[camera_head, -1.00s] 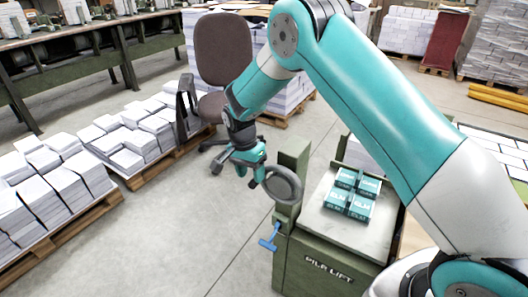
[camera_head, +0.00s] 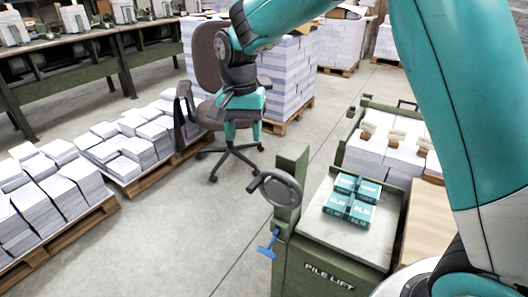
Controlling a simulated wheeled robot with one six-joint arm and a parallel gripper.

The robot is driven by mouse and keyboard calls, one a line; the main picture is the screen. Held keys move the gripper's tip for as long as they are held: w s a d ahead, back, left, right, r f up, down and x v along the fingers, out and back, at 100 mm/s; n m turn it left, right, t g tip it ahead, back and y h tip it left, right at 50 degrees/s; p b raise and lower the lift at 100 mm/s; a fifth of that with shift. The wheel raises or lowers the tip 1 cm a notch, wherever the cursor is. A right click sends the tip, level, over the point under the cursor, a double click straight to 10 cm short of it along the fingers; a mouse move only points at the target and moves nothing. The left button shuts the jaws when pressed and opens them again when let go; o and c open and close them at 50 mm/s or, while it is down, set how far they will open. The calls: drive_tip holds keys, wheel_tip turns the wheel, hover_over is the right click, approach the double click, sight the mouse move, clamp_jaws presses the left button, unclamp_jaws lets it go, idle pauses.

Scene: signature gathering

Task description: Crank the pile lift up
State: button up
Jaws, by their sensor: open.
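The green pile lift (camera_head: 330,276) stands at the lower middle, with its name on the front. A round grey crank wheel (camera_head: 283,190) with a small knob (camera_head: 254,187) at its left is mounted on the lift's green post (camera_head: 291,160). A blue T-shaped handle (camera_head: 268,245) sits below the wheel. Several teal boxes (camera_head: 352,200) rest on the lift's grey top plate (camera_head: 318,222). My gripper (camera_head: 243,138) points down with its two fingers apart, above and to the left of the wheel in the picture. It is open, empty and clear of the wheel.
A brown office chair (camera_head: 205,60) stands behind my gripper. Pallets with paper stacks (camera_head: 75,185) line the left. A green cart (camera_head: 375,105) with paper and a wooden surface (camera_head: 428,215) are right of the lift. The floor left of the lift is clear.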

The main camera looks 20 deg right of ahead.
drive_tip(key=s+a+r+n+y, duration=0.1)
drive_tip(key=s+r+n, duration=0.3)
drive_tip(key=s, duration=1)
drive_tip(key=shift+s+r+n+t+y+b, duration=0.15)
drive_tip(key=shift+s+n+t+y+b, duration=0.35)
drive_tip(key=shift+n, duration=1.4)
drive_tip(key=shift+w+a, duration=0.1)
drive_tip(key=shift+w, duration=0.05)
